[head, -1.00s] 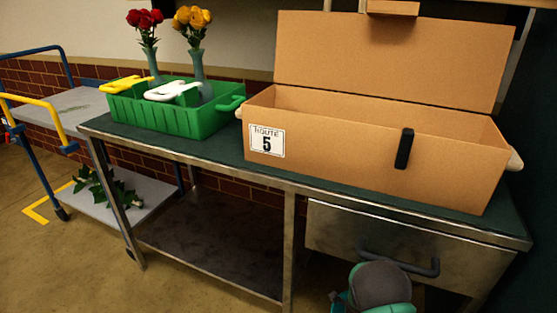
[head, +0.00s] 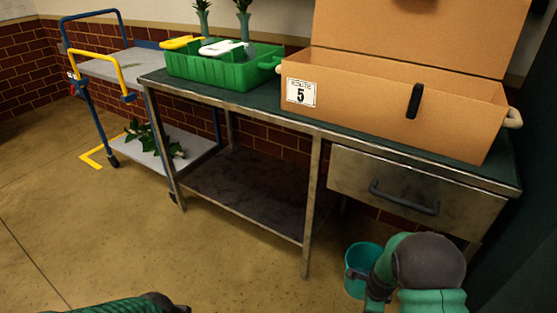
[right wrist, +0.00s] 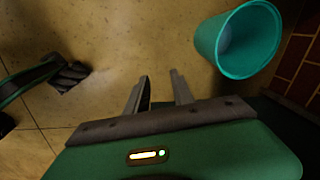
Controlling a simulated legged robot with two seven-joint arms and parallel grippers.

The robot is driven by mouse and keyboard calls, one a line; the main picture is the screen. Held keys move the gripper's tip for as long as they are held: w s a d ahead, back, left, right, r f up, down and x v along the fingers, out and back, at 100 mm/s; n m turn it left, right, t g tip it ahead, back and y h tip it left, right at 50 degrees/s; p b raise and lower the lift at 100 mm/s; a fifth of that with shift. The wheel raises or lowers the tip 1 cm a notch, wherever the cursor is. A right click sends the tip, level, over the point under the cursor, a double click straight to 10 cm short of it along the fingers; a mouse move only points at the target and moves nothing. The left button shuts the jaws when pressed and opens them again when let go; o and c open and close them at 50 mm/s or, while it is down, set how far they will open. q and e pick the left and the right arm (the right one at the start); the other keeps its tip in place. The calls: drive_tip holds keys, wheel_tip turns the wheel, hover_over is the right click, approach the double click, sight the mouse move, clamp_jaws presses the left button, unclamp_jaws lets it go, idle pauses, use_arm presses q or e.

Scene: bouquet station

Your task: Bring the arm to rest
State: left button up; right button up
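My right arm (head: 425,268) hangs at the lower right of the head view, in front of the drawer. In the right wrist view my right gripper (right wrist: 159,88) has its two fingers apart, with only bare floor showing between them. My left arm (head: 120,305) shows at the bottom left of the head view as a green sleeve with a dark end. The left fingers cannot be made out, so their opening is unclear.
A teal bucket (head: 362,258) stands on the floor beside my right arm, also in the wrist view (right wrist: 238,42). The metal table (head: 235,103) bears a green crate (head: 215,74) and an open cardboard box (head: 390,108). A cart (head: 175,145) stands left. Floor is clear at front left.

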drive_tip(key=s+a+r+n+t+p, duration=0.1)
drive_tip(key=s+a+r+n+p, duration=0.25)
drive_tip(key=s+r+n, duration=0.65)
drive_tip(key=s+a+r+n+p, duration=0.2)
drive_tip(key=s+a+r+n, duration=0.35)
drive_tip(key=r+n, duration=0.7)
wheel_tip(320, 180, up, 38)
drive_tip(key=d+m+p, duration=0.1)
drive_tip(key=p, duration=3.6)
drive_tip(key=shift+y, duration=0.3)
drive_tip(key=shift+w, duration=0.15)
